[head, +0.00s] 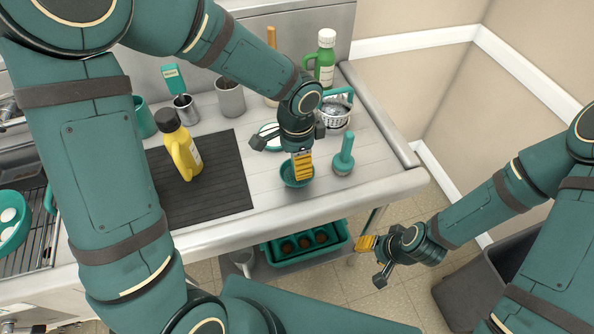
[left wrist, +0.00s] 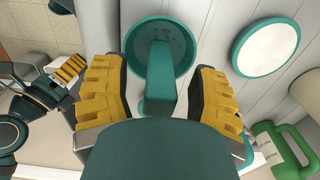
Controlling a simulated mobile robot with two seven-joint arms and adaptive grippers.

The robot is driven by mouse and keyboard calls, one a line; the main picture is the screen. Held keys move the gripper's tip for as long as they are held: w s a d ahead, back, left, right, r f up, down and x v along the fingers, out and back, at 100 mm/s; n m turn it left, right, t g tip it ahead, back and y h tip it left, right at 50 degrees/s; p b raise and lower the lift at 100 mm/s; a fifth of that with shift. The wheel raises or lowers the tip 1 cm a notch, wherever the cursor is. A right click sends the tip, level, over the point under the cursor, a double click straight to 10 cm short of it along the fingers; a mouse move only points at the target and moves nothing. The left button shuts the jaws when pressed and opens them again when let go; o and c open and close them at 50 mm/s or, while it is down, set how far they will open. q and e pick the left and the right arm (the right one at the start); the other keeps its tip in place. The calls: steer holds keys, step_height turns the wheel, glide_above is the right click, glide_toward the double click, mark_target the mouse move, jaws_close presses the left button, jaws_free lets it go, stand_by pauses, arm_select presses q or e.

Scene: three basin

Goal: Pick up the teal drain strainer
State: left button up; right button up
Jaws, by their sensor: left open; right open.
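The teal drain strainer (head: 291,181) stands on the white counter near its front edge, partly hidden by my left gripper in the head view. In the left wrist view, the strainer (left wrist: 137,62) is a round dish with small holes and an upright teal handle (left wrist: 160,88). My left gripper (head: 302,167) is directly above the strainer and points down. Its yellow-padded fingers are open, one on each side of the handle, with gaps left and right. My right gripper (head: 373,261) is open and empty, out past the counter's front edge.
A teal plunger-shaped tool (head: 343,158) stands just right of the strainer. A white disc with a teal rim (left wrist: 267,47) lies close by. A metal basket (head: 332,115) and green bottle (head: 325,60) stand behind. A yellow bottle (head: 181,148) is on the dark mat (head: 225,185).

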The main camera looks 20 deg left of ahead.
arm_select(q)
steer(key=shift+f, duration=0.2)
jaws_close()
stand_by(0.3)
step_height(320, 180, up, 10)
steer(key=shift+r+p, duration=0.1)
steer(key=shift+p, duration=0.95)
